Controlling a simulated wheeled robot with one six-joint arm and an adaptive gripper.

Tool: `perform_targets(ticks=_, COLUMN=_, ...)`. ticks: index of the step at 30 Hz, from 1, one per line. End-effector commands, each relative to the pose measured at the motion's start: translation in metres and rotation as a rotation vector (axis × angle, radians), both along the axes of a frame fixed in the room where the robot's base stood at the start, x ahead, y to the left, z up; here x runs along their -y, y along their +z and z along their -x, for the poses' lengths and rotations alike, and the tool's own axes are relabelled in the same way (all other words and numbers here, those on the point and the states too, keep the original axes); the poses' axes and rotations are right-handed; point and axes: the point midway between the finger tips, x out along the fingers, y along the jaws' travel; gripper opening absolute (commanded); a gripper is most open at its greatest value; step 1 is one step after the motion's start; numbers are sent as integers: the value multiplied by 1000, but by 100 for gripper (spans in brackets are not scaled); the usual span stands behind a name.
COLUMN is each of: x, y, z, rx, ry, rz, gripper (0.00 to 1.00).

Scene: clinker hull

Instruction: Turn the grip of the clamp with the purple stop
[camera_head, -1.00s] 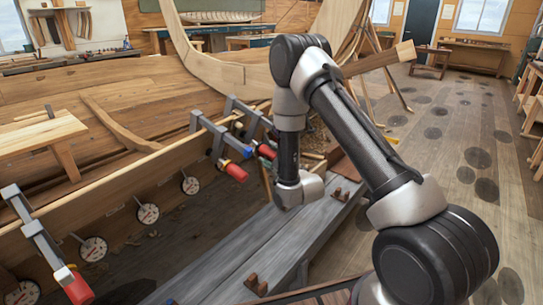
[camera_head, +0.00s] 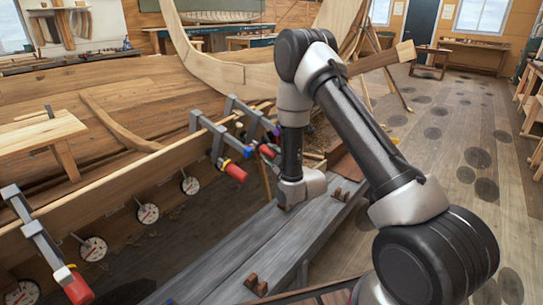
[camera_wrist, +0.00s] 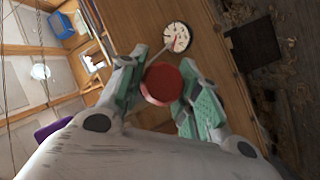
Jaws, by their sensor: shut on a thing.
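In the wrist view, the round red grip (camera_wrist: 162,84) sits between the two green-padded fingers of my gripper (camera_wrist: 164,90), which is shut on it. A purple piece (camera_wrist: 52,129) shows at the lower left of that view, partly hidden by my gripper. In the head view, the clamp with the purple stop (camera_head: 275,133) is the farthest one on the plank edge. Its red grip (camera_head: 267,151) shows just left of my arm. My fingers cannot be made out in the head view.
A neighbouring clamp with a blue stop has a red grip (camera_head: 236,172) close by on the left. Another clamp (camera_head: 42,240) stands at the near left. Several dial gauges (camera_head: 148,214) line the plank below. A grey bench (camera_head: 240,250) lies under my arm.

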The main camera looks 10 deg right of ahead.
Motion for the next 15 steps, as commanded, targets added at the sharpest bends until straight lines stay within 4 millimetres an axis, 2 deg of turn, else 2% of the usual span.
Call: perform_targets(ticks=15, x=2, y=1, z=0, rx=-285, ry=156, rz=-311, gripper=9)
